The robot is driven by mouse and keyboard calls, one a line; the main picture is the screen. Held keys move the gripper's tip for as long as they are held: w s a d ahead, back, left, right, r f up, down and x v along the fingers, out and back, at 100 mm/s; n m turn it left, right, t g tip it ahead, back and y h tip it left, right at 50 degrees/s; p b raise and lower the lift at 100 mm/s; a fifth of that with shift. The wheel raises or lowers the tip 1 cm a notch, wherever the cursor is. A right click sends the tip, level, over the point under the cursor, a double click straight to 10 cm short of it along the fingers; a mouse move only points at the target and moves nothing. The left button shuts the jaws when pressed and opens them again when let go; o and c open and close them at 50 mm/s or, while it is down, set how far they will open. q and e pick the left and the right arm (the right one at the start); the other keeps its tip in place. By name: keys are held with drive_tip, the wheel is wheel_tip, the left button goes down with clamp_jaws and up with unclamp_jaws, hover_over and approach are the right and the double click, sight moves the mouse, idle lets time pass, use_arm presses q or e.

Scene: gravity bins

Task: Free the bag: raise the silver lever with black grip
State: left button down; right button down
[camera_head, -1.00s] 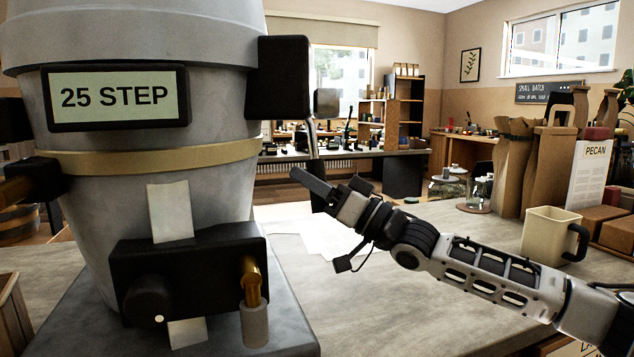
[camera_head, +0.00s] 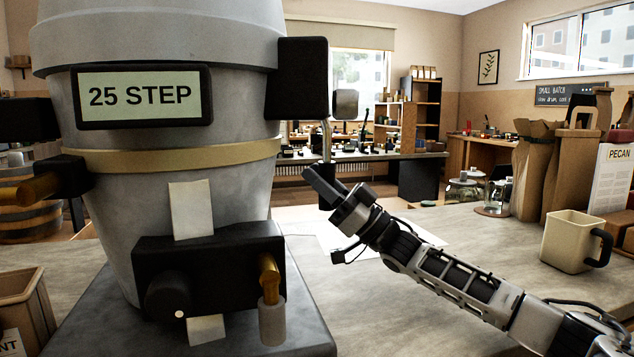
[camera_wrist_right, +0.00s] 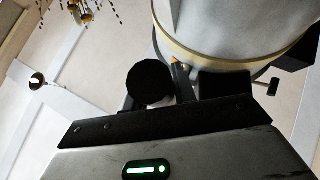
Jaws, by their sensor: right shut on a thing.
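The silver lever (camera_head: 326,143) hangs down beside the right of the grey hopper (camera_head: 105,215). Its black grip (camera_head: 326,200) is at the lower end, partly hidden by my right gripper (camera_head: 318,184). The right gripper's fingers overlap the grip and are shut on it. In the right wrist view a round black end (camera_wrist_right: 150,82), seemingly the grip, sits just beyond the gripper body, with the hopper (camera_wrist_right: 235,30) behind it. I cannot tell which bag is meant; several brown paper bags (camera_head: 570,165) stand at the back right. My left gripper is not in view.
The hopper carries a "25 STEP" sign (camera_head: 139,96), a black block with a brass lever (camera_head: 268,278) in front, and a wooden-handled lever (camera_head: 38,188) at left. A cream mug (camera_head: 568,240) stands at right. The grey counter (camera_head: 450,232) between is mostly clear.

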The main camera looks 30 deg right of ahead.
drive_tip(key=shift+d+r, duration=0.1)
drive_tip(key=shift+r, duration=0.05)
drive_tip(key=c, duration=1.3)
unclamp_jaws()
drive_tip(key=shift+o, duration=0.9)
drive_tip(key=shift+w, duration=0.15)
drive_tip(key=shift+s+d+f, duration=0.1)
drive_tip(key=shift+s+f, duration=0.1)
drive_tip(key=shift+f, duration=0.25)
drive_tip(key=b+v, duration=0.1)
drive_tip(key=v, duration=0.5)
drive_tip(key=shift+s+d, duration=0.25)
drive_tip(key=shift+s, duration=0.05)
drive_tip(key=shift+f, duration=0.1)
